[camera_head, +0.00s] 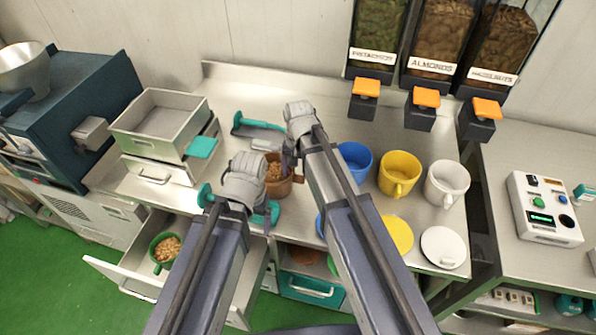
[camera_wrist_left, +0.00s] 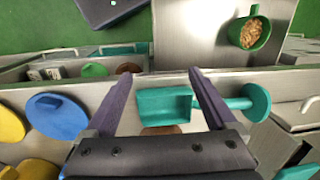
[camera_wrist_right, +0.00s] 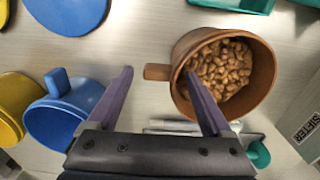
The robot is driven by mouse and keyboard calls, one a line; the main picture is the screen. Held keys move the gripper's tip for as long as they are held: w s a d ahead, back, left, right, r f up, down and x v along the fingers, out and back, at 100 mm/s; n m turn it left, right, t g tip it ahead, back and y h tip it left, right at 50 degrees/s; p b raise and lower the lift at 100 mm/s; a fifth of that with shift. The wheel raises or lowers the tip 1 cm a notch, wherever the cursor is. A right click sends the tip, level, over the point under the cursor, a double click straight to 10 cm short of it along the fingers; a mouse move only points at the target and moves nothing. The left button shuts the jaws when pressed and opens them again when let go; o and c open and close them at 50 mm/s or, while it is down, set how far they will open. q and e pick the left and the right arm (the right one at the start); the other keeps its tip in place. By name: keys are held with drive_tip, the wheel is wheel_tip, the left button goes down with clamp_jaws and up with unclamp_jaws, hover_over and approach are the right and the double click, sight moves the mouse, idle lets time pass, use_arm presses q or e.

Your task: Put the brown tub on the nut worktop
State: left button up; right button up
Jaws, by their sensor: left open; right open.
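The brown tub (camera_head: 279,187), full of nuts, stands upright on the steel worktop (camera_head: 318,98) below the nut dispensers. In the right wrist view the brown tub (camera_wrist_right: 262,75) is on the right, its handle (camera_wrist_right: 157,72) pointing left. My right gripper (camera_wrist_right: 160,90) is open; its handle lies ahead of the gap between the fingers, and one finger overlaps the tub's near wall in the picture. Contact cannot be told. My left gripper (camera_wrist_left: 160,90) is open at the worktop's front edge, with a teal scoop (camera_wrist_left: 165,105) showing between its fingers and nothing held.
Blue (camera_head: 354,160), yellow (camera_head: 400,172) and white (camera_head: 446,182) tubs stand right of my right arm. Yellow (camera_head: 397,233) and white lids (camera_head: 443,247) lie in front. An open drawer (camera_head: 130,262) holds a green tub (camera_head: 163,252) of nuts. Steel trays (camera_head: 160,120) stand left.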

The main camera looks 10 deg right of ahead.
use_arm(q)
wheel_tip(320, 180, up, 11)
drive_tip(key=p, duration=1)
use_arm(e)
wheel_tip(320, 180, up, 11)
use_arm(q)
drive_tip(key=shift+c, duration=0.2)
